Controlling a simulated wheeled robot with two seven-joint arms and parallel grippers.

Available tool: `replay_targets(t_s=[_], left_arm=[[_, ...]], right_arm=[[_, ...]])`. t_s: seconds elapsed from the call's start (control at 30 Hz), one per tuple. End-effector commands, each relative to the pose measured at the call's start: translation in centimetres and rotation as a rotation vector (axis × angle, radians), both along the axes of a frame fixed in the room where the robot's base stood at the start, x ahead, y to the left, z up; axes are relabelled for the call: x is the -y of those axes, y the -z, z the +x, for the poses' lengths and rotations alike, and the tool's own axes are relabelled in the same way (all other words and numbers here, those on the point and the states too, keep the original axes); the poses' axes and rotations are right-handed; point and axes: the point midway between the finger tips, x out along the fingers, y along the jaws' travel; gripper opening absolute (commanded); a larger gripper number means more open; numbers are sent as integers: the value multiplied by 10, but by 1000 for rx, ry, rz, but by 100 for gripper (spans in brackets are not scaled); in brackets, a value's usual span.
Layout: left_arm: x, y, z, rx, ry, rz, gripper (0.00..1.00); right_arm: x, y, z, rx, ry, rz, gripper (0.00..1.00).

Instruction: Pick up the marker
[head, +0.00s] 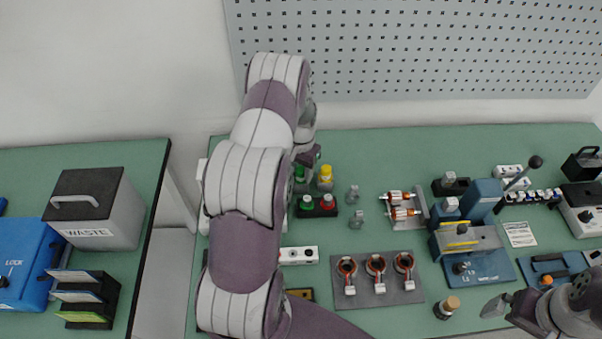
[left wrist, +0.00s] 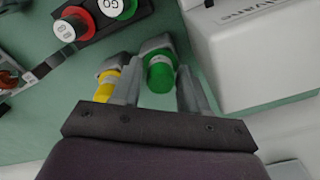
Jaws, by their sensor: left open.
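Two upright marker-like pieces stand at the back left of the green bench. One has a green cap (head: 299,173) and the other a yellow cap (head: 325,172); I cannot tell which is the task's marker. In the left wrist view, the green-capped piece (left wrist: 160,74) lies between the spread fingers of my left gripper (left wrist: 158,88). The yellow-capped piece (left wrist: 105,86) is just outside the left finger. My left gripper is open; contact with the green piece cannot be told. My right gripper (head: 497,304) is low at the right, its jaws unclear.
A black block with red and green round pieces (head: 317,206) stands just in front of the capped pieces. A pale box (left wrist: 250,50) is close beside the right finger in the left wrist view. A grey plate with several copper rings (head: 376,291) lies nearer the front.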

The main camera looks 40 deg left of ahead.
Motion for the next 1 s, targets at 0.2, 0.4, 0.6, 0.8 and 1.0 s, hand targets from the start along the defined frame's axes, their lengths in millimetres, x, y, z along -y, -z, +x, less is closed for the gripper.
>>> replay_targets(t_s=[0.2,0.4,0.6,0.8,1.0], left_arm=[[0,7,0,0,0,0,44],[0,7,0,0,0,0,1],[0,7,0,0,0,0,1],[0,-15,1,5,0,3,1],[0,-65,1,5,0,3,1]], right_arm=[[0,-1,0,-1,0,0,100],[0,0,0,-1,0,0,100],[0,-1,0,-1,0,0,100],[0,6,0,-1,0,0,100],[0,16,0,-1,0,0,100]])
